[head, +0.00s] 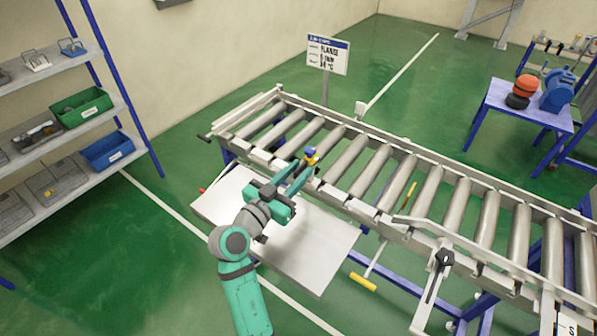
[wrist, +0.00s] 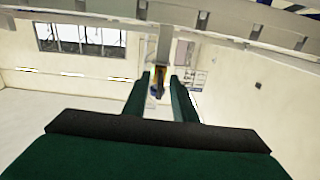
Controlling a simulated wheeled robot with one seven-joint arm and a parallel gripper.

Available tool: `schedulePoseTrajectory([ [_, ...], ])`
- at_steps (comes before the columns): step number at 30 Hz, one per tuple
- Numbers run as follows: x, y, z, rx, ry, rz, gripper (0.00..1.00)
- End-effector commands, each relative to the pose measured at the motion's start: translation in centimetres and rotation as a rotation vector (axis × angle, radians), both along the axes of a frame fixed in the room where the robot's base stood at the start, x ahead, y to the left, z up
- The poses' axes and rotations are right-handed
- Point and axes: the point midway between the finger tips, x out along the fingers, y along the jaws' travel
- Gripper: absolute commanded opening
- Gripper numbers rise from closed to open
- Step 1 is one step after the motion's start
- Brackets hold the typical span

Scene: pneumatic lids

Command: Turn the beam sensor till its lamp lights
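The beam sensor (head: 311,155) is a small yellow and blue body on the near side rail of the roller conveyor. My gripper (head: 302,170) reaches up to it from the near side. In the wrist view the sensor (wrist: 157,83) shows small and dark with some yellow, between the tips of my two green fingers (wrist: 159,80). The fingers stand apart, with a gap visible beside the sensor, so my gripper looks open. Whether a finger touches it, I cannot tell. No lit lamp can be made out on the sensor.
The roller conveyor (head: 432,185) runs from upper left to lower right. A pale panel (head: 318,248) lies below my arm. A sign (head: 328,55) stands behind the conveyor. A yellow-handled lever (head: 363,282) and a black knob (head: 445,258) are on the near side. Shelves stand left.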

Motion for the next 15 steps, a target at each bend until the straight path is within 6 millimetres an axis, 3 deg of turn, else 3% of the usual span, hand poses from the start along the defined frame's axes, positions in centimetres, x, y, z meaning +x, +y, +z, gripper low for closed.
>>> schedulePoseTrajectory([
  [7,-1.2,0.9,-0.1,0.000,0.000,0.001,0.25],
  [15,-5.0,4.0,-0.1,0.001,-0.001,0.002,0.25],
])
